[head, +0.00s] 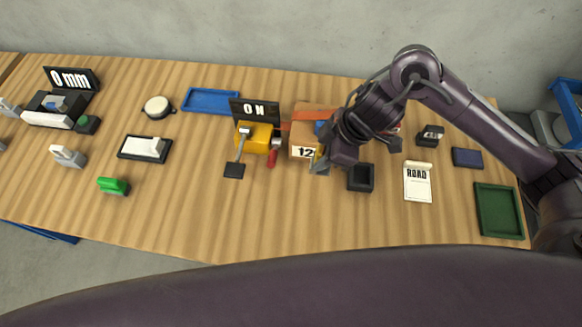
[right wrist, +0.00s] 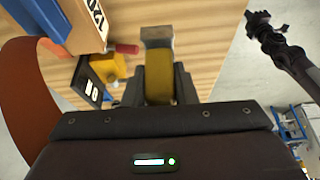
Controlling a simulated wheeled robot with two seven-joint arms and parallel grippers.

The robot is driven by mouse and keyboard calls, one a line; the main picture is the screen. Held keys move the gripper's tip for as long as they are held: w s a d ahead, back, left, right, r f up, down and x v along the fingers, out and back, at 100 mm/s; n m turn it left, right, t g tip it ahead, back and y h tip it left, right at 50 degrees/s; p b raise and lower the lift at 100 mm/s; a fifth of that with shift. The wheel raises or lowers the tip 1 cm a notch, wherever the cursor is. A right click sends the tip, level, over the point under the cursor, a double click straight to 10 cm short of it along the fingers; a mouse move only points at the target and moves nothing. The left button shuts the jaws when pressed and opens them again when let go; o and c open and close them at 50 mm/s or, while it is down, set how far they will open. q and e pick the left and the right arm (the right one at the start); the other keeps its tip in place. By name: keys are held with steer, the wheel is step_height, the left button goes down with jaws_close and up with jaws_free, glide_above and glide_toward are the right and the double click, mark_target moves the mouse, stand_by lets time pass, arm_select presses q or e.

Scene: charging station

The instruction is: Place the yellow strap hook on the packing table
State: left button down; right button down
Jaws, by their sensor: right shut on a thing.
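My right gripper (head: 322,163) is over the middle of the wooden table, just in front of the cardboard box. It is shut on the yellow strap hook (right wrist: 158,75), which stands out between the fingers with a yellow body and a grey squared end. In the head view the hook is mostly hidden by the gripper. The wooden table (head: 200,215) is long and light brown; I cannot tell whether it is the packing table. A dark arm, seemingly my left, shows at the upper right of the right wrist view; its jaws are too small to read.
The box (head: 303,153) marked 12 has an orange strap (head: 312,112). The front middle is clear.

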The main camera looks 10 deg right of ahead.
step_height(320, 180, down, 20)
steer(key=shift+r+b, duration=0.1)
steer(key=shift+b, duration=0.2)
steer(key=shift+f, duration=0.2)
steer(key=c, duration=1.2)
jaws_free()
steer(key=shift+o, duration=0.2)
steer(key=shift+r, duration=0.25)
steer(key=v, duration=1.2)
steer(key=shift+b, duration=0.3)
steer(key=shift+s+a+f, duration=0.1)
